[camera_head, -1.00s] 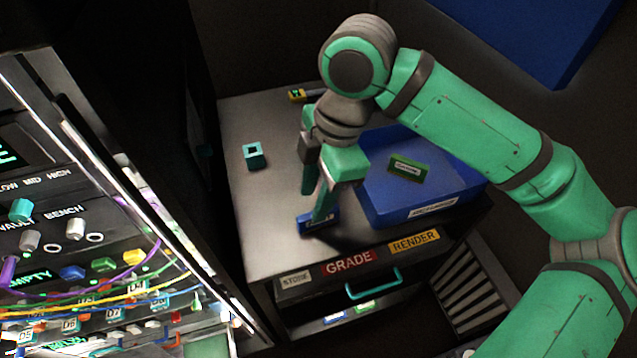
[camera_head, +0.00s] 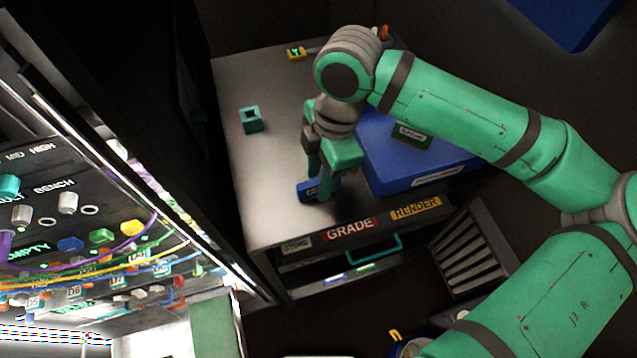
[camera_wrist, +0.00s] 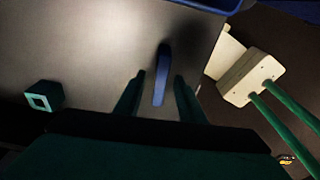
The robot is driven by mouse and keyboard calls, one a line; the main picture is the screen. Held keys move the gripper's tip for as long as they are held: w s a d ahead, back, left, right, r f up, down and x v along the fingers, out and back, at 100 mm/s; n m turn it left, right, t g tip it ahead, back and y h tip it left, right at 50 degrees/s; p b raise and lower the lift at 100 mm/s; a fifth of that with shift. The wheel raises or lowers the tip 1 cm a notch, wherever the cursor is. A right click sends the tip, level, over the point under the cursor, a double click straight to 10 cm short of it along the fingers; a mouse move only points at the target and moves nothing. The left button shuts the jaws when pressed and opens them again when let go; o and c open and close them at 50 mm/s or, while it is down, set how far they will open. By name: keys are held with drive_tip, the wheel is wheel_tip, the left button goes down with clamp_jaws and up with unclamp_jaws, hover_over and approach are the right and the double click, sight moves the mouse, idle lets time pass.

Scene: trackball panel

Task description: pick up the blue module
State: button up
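The blue module (camera_head: 305,188) is a small blue block near the front edge of the grey cabinet top (camera_head: 268,205). My gripper (camera_head: 322,190) is above it, fingers pointing down, and hides part of it in the head view. In the wrist view the module (camera_wrist: 162,75) appears as a narrow upright blue strip between the two green fingers of my gripper (camera_wrist: 158,95). The fingers are apart, with a gap on each side of the module. I cannot tell exactly how far down they reach.
A blue tray (camera_head: 400,180) holding a green module (camera_head: 411,135) stands just right of my gripper. A teal drawer handle (camera_head: 375,254) is below the front edge. A patch panel (camera_head: 75,250) stands left.

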drive_tip(key=shift+a+f, duration=0.1)
drive_tip(key=shift+f, duration=1)
drive_tip(key=shift+s, duration=0.1)
drive_tip(key=shift+f, duration=0.1)
clamp_jaws()
